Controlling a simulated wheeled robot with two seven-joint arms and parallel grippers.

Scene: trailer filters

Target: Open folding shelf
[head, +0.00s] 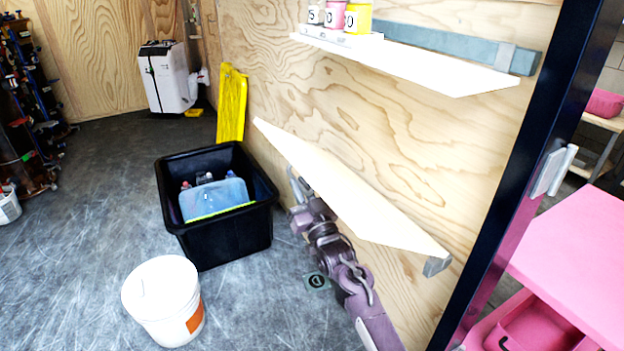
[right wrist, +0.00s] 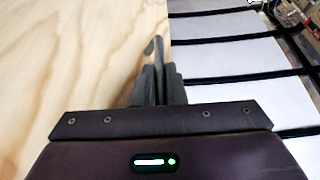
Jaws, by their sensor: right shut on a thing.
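The folding shelf (head: 345,190) is a pale wooden board on the plywood wall in the head view. It stands out from the wall and looks about level, with a grey bracket (head: 437,265) under its near end. My right gripper (head: 296,182) is at the front edge of the shelf, towards its far half, with my arm running below the board. In the right wrist view, the fingers (right wrist: 159,85) are close together at the edge of a wooden surface. My left gripper is out of view.
An upper shelf (head: 420,68) with small numbered pots (head: 334,14) is above. A black crate (head: 222,238) and a white bucket (head: 165,300) stand on the floor left of my right arm. A dark door post (head: 530,160) and pink table (head: 580,260) are at right.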

